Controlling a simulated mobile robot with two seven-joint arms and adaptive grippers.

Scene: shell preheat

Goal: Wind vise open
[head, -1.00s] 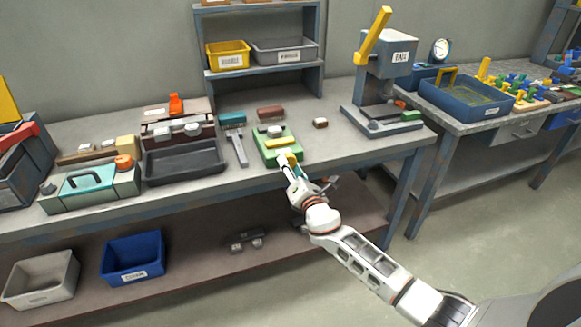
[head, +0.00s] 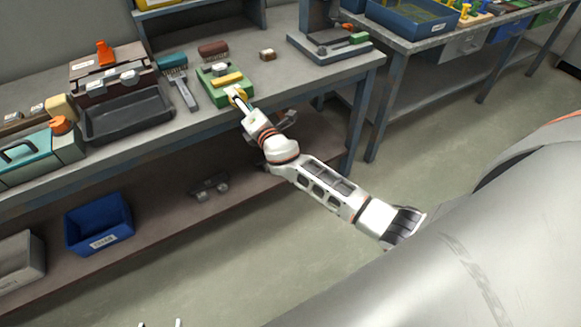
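The vise (head: 211,91) is a small green block with a yellow bar and a grey piece on top, near the front edge of the workbench (head: 140,150). A yellow round part shows at its front. My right arm reaches in from the right, and my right gripper (head: 241,102) is at this yellow part, touching or very close. The gripper is small and partly hidden, so its grip is unclear. Two pale tips at the bottom edge look like my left gripper (head: 160,323), apart with nothing seen between them.
A caliper-like grey tool (head: 184,94), a dark tray (head: 126,119) and a teal toolbox (head: 35,155) lie left of the vise. A press base (head: 330,47) stands to the right. A blue bin (head: 97,222) sits on the lower shelf. The floor in front is clear.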

